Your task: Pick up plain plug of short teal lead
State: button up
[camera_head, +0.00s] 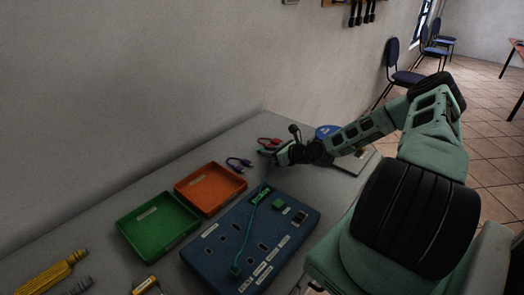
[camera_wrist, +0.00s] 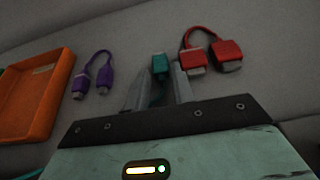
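The short teal lead (camera_head: 247,225) runs from a teal plug (camera_head: 235,270) at the near end of the blue board up to my gripper (camera_head: 270,155). In the wrist view, its other teal plug (camera_wrist: 159,66) sits between the two fingertips of my gripper (camera_wrist: 160,75), its metal end pointing away from me. The fingers look closed against the plug's sides. Part of the lead shows between the fingers below the plug. The plug's contact with the table below cannot be told.
The blue board (camera_head: 285,245) has sockets and labels. An orange tray (camera_head: 240,182) and a green tray (camera_head: 125,228) stand to its left. A purple lead (camera_wrist: 92,75) and a red lead (camera_wrist: 205,40) lie near the gripper. Yellow connectors (camera_head: 48,278) lie at lower left.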

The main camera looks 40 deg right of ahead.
jog(key=shift+x, duration=1.05)
grip_shut()
jog(key=shift+r, duration=0.15)
notch_tip(320, 180, up, 10)
jog(key=shift+b, duration=0.45)
